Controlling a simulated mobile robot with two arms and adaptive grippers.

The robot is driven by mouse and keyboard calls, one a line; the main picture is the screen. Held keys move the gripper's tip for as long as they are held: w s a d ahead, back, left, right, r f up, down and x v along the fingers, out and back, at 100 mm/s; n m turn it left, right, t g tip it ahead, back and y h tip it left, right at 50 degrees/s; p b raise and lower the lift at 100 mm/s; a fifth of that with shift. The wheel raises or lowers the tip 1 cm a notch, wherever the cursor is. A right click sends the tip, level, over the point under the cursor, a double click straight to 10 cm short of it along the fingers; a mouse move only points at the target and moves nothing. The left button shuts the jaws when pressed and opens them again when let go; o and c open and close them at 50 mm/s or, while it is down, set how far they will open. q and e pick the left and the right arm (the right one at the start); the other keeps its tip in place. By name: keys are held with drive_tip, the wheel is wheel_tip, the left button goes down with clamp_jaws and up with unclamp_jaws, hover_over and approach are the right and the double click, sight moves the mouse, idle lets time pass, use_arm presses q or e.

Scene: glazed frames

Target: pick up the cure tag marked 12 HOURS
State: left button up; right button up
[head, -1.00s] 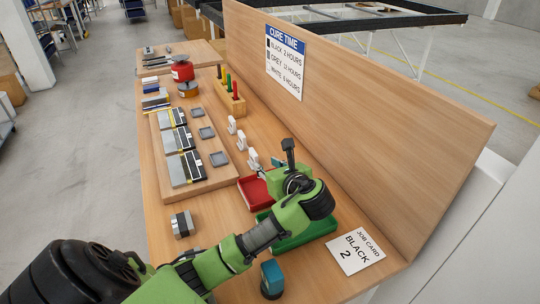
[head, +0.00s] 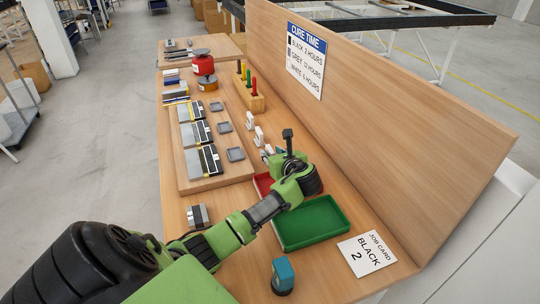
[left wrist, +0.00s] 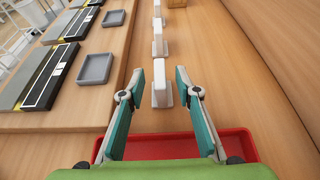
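Three white upright cure tags stand in a row on the bench: a far one (head: 249,120), a middle one (head: 258,136) and a near one (head: 267,150) beside my gripper. The left wrist view shows the near tag (left wrist: 162,88), the middle tag (left wrist: 160,40) and part of the far tag (left wrist: 157,8). No marking on them is readable, so I cannot tell which says 12 HOURS. My left gripper (left wrist: 159,80) is open, its teal fingers on either side of the near tag with gaps to both sides. My right gripper is not in view.
A red tray (head: 263,184) and a green tray (head: 312,222) lie near my left arm. A wooden board (head: 190,182) with several panels lies left of the tags.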

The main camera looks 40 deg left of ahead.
use_arm(q)
drive_tip(key=shift+x, duration=1)
clamp_jaws()
drive_tip(key=shift+r, duration=0.1)
